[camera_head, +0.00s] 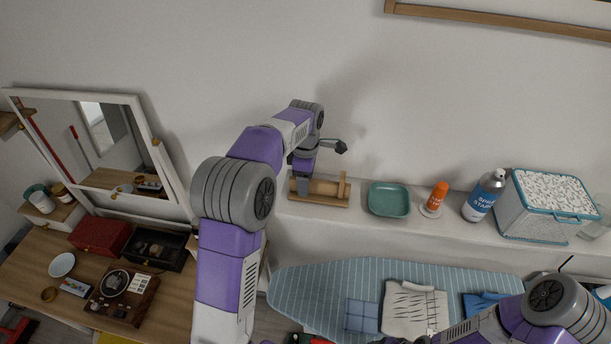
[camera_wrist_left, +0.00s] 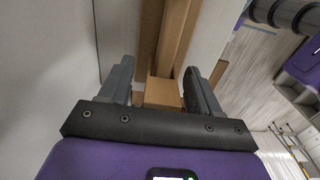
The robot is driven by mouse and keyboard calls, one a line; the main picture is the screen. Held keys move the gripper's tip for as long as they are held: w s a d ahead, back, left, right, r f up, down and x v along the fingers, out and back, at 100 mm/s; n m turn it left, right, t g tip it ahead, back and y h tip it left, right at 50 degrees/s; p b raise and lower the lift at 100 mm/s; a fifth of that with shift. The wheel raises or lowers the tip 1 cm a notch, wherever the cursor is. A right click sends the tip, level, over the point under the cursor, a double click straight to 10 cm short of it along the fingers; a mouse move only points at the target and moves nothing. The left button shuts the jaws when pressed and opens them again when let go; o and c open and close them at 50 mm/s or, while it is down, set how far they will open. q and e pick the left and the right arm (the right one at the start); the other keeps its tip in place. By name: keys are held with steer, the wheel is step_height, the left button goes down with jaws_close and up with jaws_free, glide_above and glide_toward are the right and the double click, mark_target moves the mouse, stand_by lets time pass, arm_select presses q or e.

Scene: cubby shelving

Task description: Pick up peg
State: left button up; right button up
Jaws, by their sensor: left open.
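A light wooden stand (camera_head: 318,201) with a raised end post sits on the white ledge, and a wooden bar, seemingly the peg (camera_head: 325,187), lies along it. My left gripper (camera_head: 303,183) is over the stand's left part, pointing down. In the left wrist view the open fingers (camera_wrist_left: 160,72) stand either side of a square wooden end (camera_wrist_left: 162,91), with gaps on both sides. Long wooden strips run beyond it. I cannot tell how deep the fingers reach. My right arm enters at lower right; its gripper is out of view.
A striped ironing board (camera_head: 310,285) is below. A mirror (camera_head: 88,137) stands at left.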

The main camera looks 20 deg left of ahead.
arm_select(q)
steer(key=shift+s+r, duration=0.1)
steer(key=shift+s, duration=0.05)
steer(key=shift+c, duration=0.4)
steer(key=c, duration=1)
